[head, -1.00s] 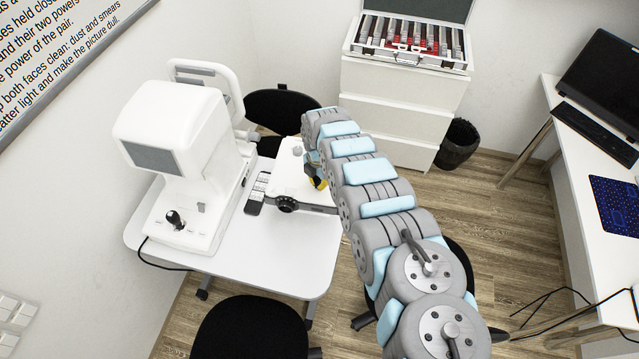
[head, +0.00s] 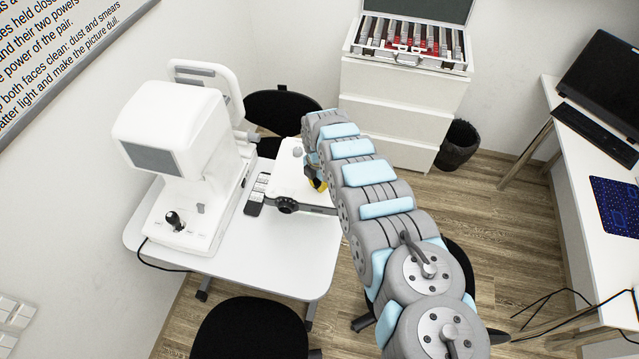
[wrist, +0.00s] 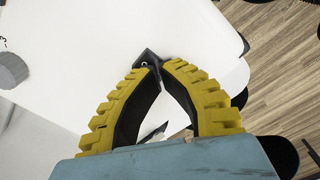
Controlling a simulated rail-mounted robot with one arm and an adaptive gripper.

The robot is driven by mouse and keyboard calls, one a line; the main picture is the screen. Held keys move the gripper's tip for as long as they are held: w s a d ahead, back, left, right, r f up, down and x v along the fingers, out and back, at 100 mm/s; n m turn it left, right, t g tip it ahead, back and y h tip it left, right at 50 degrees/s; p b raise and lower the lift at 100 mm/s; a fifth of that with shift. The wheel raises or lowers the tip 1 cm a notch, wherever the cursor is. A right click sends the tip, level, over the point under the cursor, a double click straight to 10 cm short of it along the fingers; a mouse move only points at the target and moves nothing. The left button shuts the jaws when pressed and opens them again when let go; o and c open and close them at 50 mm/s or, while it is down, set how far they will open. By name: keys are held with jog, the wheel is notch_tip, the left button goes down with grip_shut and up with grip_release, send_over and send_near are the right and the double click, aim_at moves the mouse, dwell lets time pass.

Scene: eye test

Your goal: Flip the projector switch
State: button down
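A white boxy device (head: 285,177), which may be the projector, sits on the white table. It has a grey knob on top, which also shows in the wrist view (wrist: 12,70). My gripper (head: 316,184) is at its right side, mostly hidden behind my arm in the head view. In the wrist view, my gripper's yellow-backed fingers (wrist: 161,66) curve together and their tips nearly meet. A small black piece (wrist: 147,57) with a white mark shows at the tips, over the white surface. I cannot tell whether it is the switch or whether the tips touch it.
A large white eye instrument (head: 180,140) with a joystick stands left on the table (head: 290,262). A black bar with a dial (head: 287,204) lies by the device. Black chairs (head: 250,330) stand close around. A lens case (head: 410,50) sits on drawers behind.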

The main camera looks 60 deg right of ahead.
jog(key=shift+r+p, duration=2.6)
jog(key=shift+r, duration=0.8)
